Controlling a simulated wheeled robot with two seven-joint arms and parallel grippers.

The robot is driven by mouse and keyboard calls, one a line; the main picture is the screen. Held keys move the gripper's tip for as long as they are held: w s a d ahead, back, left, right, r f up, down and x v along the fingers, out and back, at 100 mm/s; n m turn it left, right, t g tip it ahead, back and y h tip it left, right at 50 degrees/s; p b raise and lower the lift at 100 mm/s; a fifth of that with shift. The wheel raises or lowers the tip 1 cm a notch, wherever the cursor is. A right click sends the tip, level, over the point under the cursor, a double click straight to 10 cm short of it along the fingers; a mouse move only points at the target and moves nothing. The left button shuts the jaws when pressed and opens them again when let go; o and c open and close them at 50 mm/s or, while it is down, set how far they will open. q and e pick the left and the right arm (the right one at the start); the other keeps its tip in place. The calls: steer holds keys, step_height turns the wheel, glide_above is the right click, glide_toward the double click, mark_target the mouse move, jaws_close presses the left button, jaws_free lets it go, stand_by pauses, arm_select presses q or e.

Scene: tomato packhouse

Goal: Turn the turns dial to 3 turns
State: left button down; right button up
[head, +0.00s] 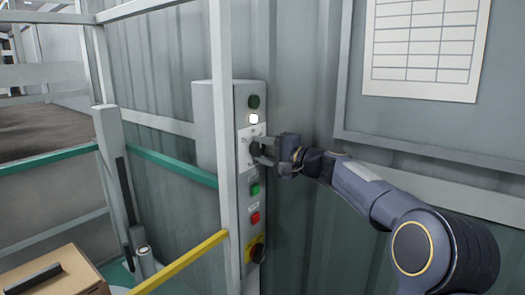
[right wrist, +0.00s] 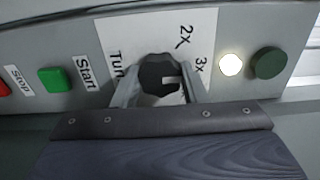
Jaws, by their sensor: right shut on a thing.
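The turns dial (right wrist: 157,68) is a dark, lobed knob on a white label plate on the grey control box. In the head view the dial (head: 254,148) is partly covered by my fingers. My right gripper (head: 259,151) reaches in from the right and is shut on the dial. In the right wrist view its fingers (right wrist: 160,88) sit on either side of the knob. A white mark on the knob points right, towards the side where "3x" is printed; "2x" is printed above. Whether it lines up exactly with "3x" I cannot tell. My left gripper is not in view.
A lit white lamp (head: 254,118) and a dark green one (head: 254,101) are above the dial. Below are a green start button (head: 255,189), a red stop button (head: 255,217) and an emergency knob (head: 257,250). A grey post (head: 224,150) stands close left of the panel.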

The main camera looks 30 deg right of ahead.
steer(key=o, duration=1)
steer(key=b+v, duration=0.2)
steer(key=v, duration=0.5)
steer(key=shift+s+d, duration=0.15)
steer(key=shift+s, duration=0.25)
